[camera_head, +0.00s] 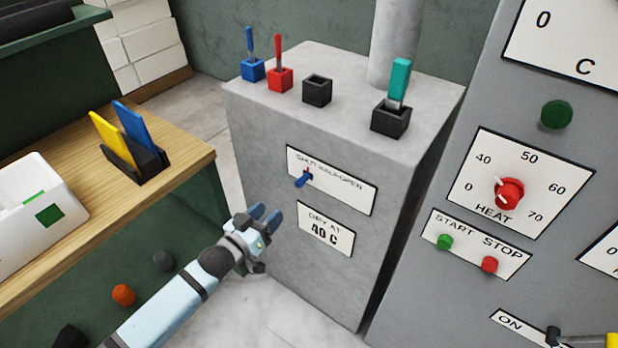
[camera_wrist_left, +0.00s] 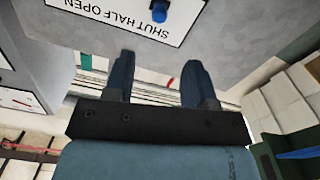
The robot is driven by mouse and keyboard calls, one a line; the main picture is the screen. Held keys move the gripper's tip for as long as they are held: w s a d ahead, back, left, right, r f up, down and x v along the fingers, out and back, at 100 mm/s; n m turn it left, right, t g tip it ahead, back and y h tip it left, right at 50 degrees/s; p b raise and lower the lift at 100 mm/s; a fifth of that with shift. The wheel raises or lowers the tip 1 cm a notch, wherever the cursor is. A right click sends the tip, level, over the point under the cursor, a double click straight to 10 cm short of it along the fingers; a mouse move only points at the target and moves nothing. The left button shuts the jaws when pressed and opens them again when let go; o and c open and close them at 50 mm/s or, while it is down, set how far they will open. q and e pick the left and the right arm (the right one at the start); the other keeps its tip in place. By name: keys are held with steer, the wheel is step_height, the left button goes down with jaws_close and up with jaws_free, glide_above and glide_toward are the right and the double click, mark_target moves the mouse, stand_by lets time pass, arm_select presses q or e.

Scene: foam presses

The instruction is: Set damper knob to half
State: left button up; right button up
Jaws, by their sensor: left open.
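The damper knob (camera_head: 303,179) is a small blue knob on a white plate (camera_head: 345,191) marked SHUT HALF OPEN, on the front of a grey cabinet. It sits at the left end of the plate, below the word SHUT. In the left wrist view the knob (camera_wrist_left: 180,14) shows at the top edge, partly cut off, near SHUT on the upside-down plate. My left gripper (camera_head: 265,216) is open and empty, below and left of the knob and apart from it. Its blue fingers (camera_wrist_left: 156,82) also show in the wrist view. My right gripper is out of view.
A DRY AT 40 C label (camera_head: 326,229) is below the plate. A wooden bench (camera_head: 190,160) stands left. A panel with a red HEAT knob (camera_head: 509,193) stands right.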

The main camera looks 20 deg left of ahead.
mark_target(297, 185)
arm_select(q)
steer(key=x, duration=1.3)
